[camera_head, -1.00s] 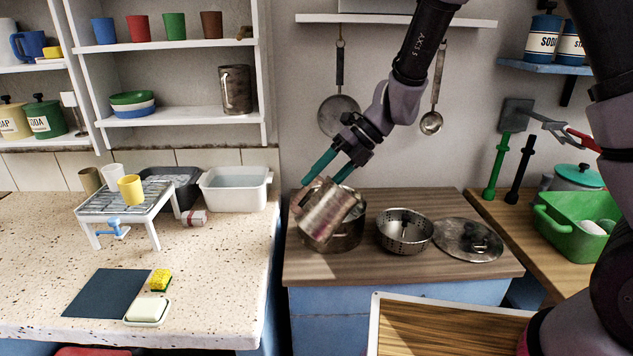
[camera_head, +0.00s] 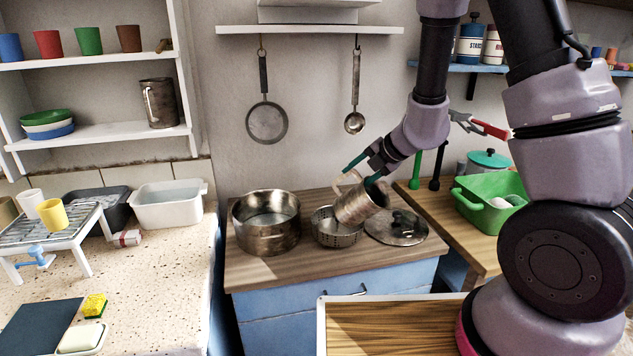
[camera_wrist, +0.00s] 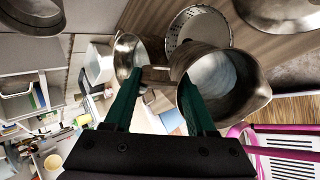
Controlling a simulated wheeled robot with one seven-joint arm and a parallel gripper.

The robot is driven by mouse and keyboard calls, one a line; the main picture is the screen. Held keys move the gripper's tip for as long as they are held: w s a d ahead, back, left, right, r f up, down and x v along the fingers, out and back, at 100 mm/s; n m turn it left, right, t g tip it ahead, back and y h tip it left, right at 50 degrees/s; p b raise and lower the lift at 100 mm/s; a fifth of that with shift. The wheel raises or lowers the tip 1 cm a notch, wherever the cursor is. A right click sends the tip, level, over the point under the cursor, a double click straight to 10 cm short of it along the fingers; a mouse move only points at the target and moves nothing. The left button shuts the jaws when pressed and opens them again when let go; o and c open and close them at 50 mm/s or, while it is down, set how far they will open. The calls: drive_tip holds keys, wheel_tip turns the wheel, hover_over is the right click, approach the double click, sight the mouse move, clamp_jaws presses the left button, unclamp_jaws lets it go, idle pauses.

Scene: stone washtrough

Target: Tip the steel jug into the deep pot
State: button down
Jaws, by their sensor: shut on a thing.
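The steel jug (camera_head: 360,205) is held tilted above the colander and the lid, to the right of the deep pot. In the wrist view the jug (camera_wrist: 250,95) shows its open mouth and lip; I cannot tell whether anything is inside. My gripper (camera_head: 362,178) is shut on the jug, with its green fingers (camera_wrist: 157,80) at the handle. The deep pot (camera_head: 267,238) is a wide steel pot, upright on the left of the wooden worktop. It is open, and the jug is apart from it.
The colander (camera_head: 337,238) stands just right of the pot, and a lid (camera_head: 408,230) lies right of it. A pan (camera_head: 267,122) and a ladle (camera_head: 354,122) hang behind. A similar steel mug (camera_head: 160,103) stands on the left shelf. The worktop's front strip is clear.

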drive_tip(key=w+d+f+m+t+h, duration=0.1)
drive_tip(key=w+d+m+h, duration=0.2)
drive_tip(key=d, duration=0.6)
drive_tip(key=w+d+f+m+t+h, duration=0.1)
drive_tip(key=w+d+m+t+h, duration=0.1)
drive_tip(key=w+d+m, duration=0.3)
drive_tip(key=d+m+h, duration=0.1)
drive_tip(key=d, duration=0.3)
drive_tip(key=shift+w+m+h, duration=0.3)
drive_tip(key=shift+w, duration=0.1)
drive_tip(key=shift+a, duration=0.15)
